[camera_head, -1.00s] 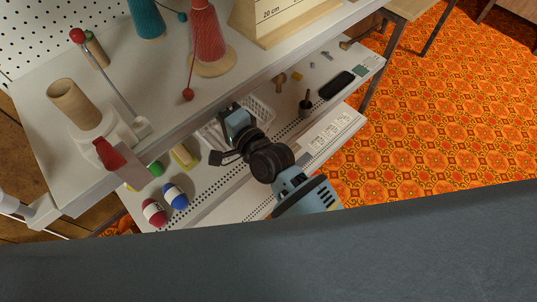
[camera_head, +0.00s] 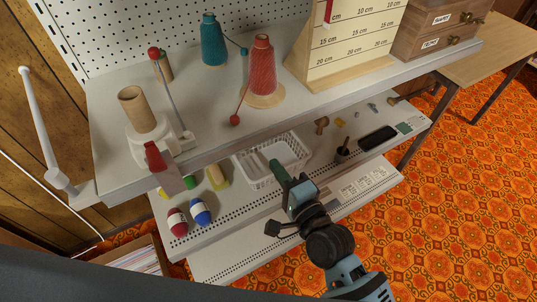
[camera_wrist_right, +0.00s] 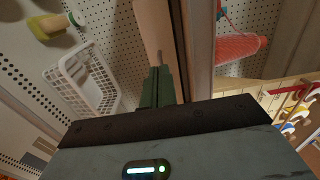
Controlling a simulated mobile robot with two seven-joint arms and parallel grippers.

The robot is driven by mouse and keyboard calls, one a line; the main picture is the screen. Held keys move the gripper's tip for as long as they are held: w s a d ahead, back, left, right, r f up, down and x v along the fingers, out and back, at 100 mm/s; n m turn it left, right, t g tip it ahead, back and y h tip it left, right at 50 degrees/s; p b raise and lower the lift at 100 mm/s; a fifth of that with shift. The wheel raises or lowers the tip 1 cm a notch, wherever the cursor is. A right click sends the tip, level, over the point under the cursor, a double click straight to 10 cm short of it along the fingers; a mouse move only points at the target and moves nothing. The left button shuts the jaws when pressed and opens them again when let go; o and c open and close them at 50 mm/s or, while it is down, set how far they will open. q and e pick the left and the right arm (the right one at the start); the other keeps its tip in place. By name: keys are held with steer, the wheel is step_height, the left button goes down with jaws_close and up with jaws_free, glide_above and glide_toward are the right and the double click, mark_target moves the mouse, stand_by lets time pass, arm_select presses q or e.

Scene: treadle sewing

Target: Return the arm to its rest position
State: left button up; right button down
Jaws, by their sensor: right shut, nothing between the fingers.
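My right gripper (camera_head: 277,169) reaches in from the lower right of the head view, in front of the white workbench. Its dark green fingers are shut with nothing between them. I cannot tell from these views whether the fingers touch anything. My left gripper is not in view.
The upper shelf holds a red thread cone (camera_head: 262,70), a teal cone (camera_head: 214,45) and a cardboard tube (camera_head: 137,108). On the lower shelf are a red-and-white spool (camera_head: 177,222), a blue-and-white spool (camera_head: 200,212) and a black tray (camera_head: 377,138). Orange patterned floor (camera_head: 450,200) is open at right.

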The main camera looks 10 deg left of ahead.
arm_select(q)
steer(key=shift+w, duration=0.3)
arm_select(e)
steer(key=v, duration=0.3)
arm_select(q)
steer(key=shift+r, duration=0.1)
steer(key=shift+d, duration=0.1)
